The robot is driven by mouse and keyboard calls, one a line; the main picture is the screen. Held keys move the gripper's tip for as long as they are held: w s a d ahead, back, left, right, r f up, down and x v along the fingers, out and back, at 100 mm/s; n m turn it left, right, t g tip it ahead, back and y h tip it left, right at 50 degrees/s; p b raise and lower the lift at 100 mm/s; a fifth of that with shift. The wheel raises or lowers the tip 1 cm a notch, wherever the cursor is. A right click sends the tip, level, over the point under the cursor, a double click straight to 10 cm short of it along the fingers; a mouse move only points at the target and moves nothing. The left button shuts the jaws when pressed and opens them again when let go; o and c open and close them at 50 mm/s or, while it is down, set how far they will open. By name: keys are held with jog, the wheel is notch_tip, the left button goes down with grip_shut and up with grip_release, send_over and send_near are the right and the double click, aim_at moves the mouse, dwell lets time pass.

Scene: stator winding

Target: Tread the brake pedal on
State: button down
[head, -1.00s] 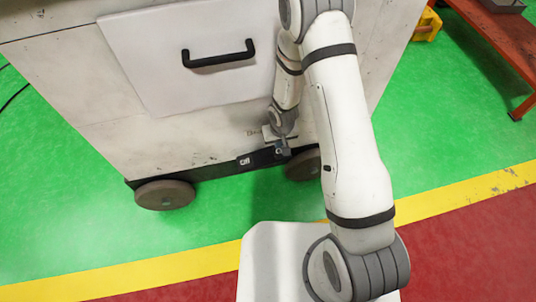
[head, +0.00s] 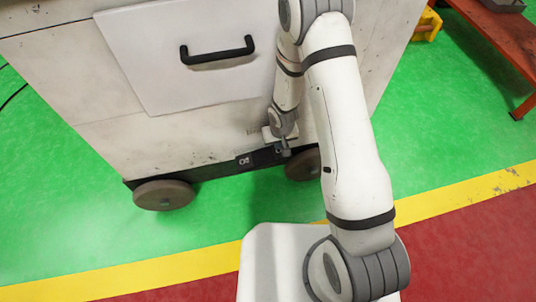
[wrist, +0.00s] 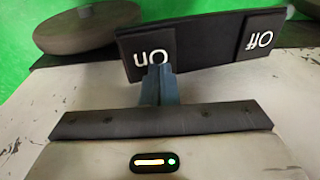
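The brake pedal is a black bar low on the white cart. In the wrist view it shows upside down, with an "On" pad (wrist: 147,53) on the left and an "Off" pad (wrist: 262,35) on the right. In the head view the Off pad (head: 243,162) is visible, while the On side is largely hidden by my gripper (head: 284,152). In the wrist view my gripper (wrist: 160,72) is shut and empty, its fingertips at the lettered edge of the On pad. They appear to touch it.
The white cart (head: 100,110) has a drawer with a black handle (head: 218,51). Its brown wheels (head: 163,195) (head: 303,165) stand on the green floor. An orange-red table (head: 490,45) is at the upper right.

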jog(key=shift+f+b, duration=0.7)
jog(key=shift+f, duration=0.1)
notch_tip(320, 180, up, 7)
jog(key=p, duration=0.7)
jog(key=shift+r, duration=0.15)
dwell(0.6)
